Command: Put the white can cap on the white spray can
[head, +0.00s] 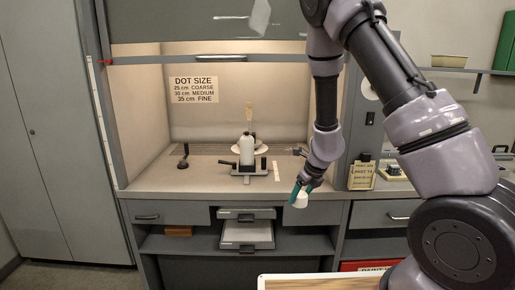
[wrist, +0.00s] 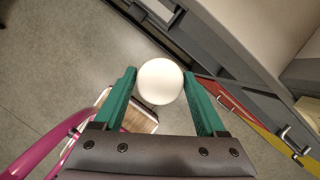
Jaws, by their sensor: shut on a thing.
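The white can cap (head: 300,201) is held in my gripper (head: 299,188), in front of the spray booth's counter edge. In the wrist view the cap (wrist: 160,81) shows as a smooth white round shape between the two green fingertips of my gripper (wrist: 160,84). The white spray can (head: 247,151) stands upright in the booth, on a low grey stand with a dark clamp or knob at its left. The can is to the left of my gripper and farther back. Its top is small, with a tan object showing above or behind it.
The booth counter (head: 150,182) has a dark upright tool (head: 183,160) at left and a white strip (head: 276,171) right of the can. A pale dish (head: 263,149) is partly hidden behind the can. A wood-topped surface (head: 320,284) stands low in front. Open floor shows in the wrist view.

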